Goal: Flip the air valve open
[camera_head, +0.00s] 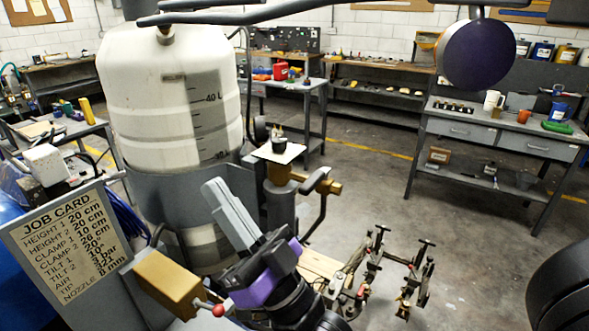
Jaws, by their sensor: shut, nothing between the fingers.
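A brass-coloured block (168,283) with a short metal lever ending in a red ball (218,310) is at the lower left, beside the job card. It looks like the air valve, but I cannot be sure. The lever points right and slightly down; I cannot tell its setting. My gripper (220,190) is shut and empty, its grey fingers pointing up and left in front of the tank's lower part. It is above and right of the brass block, apart from the lever in the picture. My purple and black wrist is close to the right of the red ball.
A white tank (168,90) stands behind my gripper. Brass fittings (322,187) with a grey handle are right of it. A job card (68,245) stands at left. A frame with several clamps (375,270) is at right. Open floor (480,250) lies before the workbench (495,130).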

